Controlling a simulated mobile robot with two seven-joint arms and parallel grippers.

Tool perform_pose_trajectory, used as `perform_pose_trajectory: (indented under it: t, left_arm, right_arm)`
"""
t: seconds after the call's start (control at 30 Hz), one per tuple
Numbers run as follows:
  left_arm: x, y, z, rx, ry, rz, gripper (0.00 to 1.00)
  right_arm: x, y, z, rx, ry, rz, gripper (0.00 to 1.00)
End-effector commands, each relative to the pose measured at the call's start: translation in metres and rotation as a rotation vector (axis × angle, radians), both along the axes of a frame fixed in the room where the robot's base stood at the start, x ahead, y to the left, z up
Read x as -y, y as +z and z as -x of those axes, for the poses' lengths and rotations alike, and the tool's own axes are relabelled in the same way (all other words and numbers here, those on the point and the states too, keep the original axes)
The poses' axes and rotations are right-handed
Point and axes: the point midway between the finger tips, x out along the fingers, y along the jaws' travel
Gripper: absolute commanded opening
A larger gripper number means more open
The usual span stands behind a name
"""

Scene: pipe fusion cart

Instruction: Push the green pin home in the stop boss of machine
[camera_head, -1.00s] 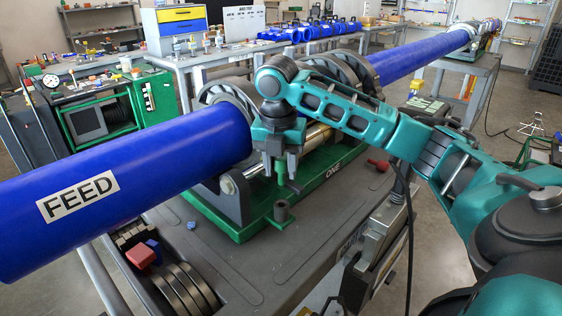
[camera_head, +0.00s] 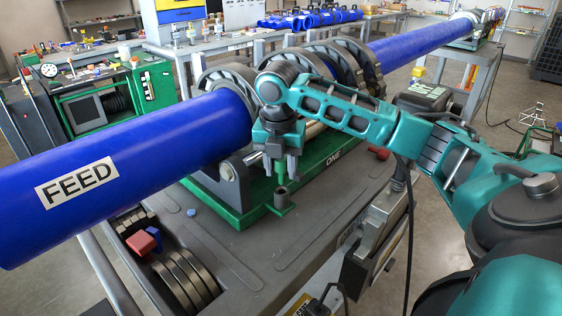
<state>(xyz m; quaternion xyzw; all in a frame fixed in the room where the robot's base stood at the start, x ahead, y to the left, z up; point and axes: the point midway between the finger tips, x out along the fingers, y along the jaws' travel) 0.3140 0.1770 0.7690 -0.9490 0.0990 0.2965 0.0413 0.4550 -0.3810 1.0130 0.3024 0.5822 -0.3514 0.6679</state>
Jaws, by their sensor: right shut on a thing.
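My right gripper (camera_head: 280,166) points down and is shut on the green pin (camera_head: 280,177), of which only a short part shows between the fingers. The pin is upright above the stop boss (camera_head: 281,196), a short dark hollow cylinder on a green tab at the near edge of the machine (camera_head: 312,174). The pin's lower end is at or just above the boss mouth; I cannot tell whether it has entered. The machine has a green base marked ONE and dark ring clamps. My left gripper is not in view.
A blue pipe (camera_head: 150,165) marked FEED runs into the machine from the left, close to my gripper. The grey cart top (camera_head: 255,262) is mostly clear in front. A red block (camera_head: 141,243) and dark half rings (camera_head: 185,277) lie in a recess at front left.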

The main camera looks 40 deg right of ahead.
Motion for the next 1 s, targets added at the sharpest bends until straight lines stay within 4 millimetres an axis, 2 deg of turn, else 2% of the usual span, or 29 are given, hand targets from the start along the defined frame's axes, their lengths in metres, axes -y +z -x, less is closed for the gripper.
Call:
perform_pose_trajectory:
  t: [1.0]
  left_arm:
    - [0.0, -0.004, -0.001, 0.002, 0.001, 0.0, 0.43]
  right_arm:
    - [0.0, -0.032, 0.0, 0.0, 0.0, 0.0, 0.01]
